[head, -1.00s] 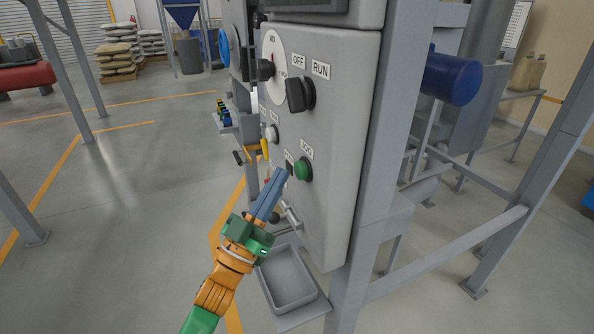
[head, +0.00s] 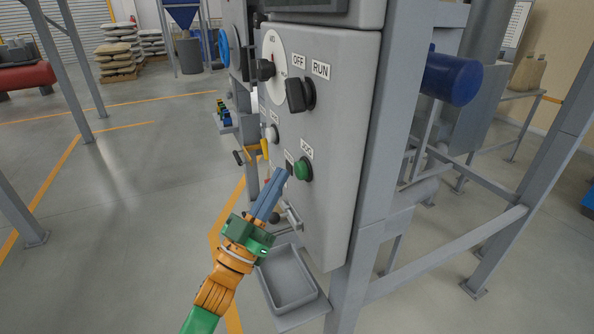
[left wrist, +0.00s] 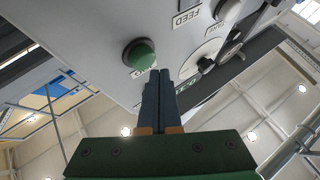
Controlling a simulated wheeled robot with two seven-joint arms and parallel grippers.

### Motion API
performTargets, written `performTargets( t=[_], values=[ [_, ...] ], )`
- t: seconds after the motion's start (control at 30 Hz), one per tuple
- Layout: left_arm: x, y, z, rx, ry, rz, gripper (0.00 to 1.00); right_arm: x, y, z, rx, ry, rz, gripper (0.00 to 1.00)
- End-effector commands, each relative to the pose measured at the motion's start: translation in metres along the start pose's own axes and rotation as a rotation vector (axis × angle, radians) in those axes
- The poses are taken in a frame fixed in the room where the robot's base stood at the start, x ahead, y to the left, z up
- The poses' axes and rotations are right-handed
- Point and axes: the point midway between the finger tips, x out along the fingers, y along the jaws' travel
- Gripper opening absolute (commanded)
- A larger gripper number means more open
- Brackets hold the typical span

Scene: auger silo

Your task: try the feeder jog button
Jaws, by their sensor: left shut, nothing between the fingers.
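The green jog button (head: 303,169) sits low on the front of the grey control panel (head: 335,130), under a label reading JOG. It also shows in the left wrist view (left wrist: 139,54), left of my fingertips. My left gripper (head: 284,174) is shut and empty, its blue fingers pointing up at the panel with the tips just left of the button in the head view. In the left wrist view the closed fingertips (left wrist: 160,73) end close beside the button's lower right edge. I cannot tell whether they touch the panel. My right gripper is not in view.
A black OFF/RUN selector knob (head: 300,95) and a round dial (head: 273,68) are higher on the panel. A grey tray (head: 312,305) projects below it. A steel frame post (head: 385,150) stands right of the panel. The floor to the left is open.

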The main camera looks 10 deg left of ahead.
Motion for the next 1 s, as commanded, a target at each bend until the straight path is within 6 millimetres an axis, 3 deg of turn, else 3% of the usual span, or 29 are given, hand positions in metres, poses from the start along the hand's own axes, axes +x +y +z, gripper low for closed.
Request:
performTargets(
  t=[1.0],
  values=[
    [0.0071, 0.0052, 0.0051, 0.000, 0.000, 0.000, 0.00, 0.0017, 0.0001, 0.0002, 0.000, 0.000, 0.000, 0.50]
  ],
)
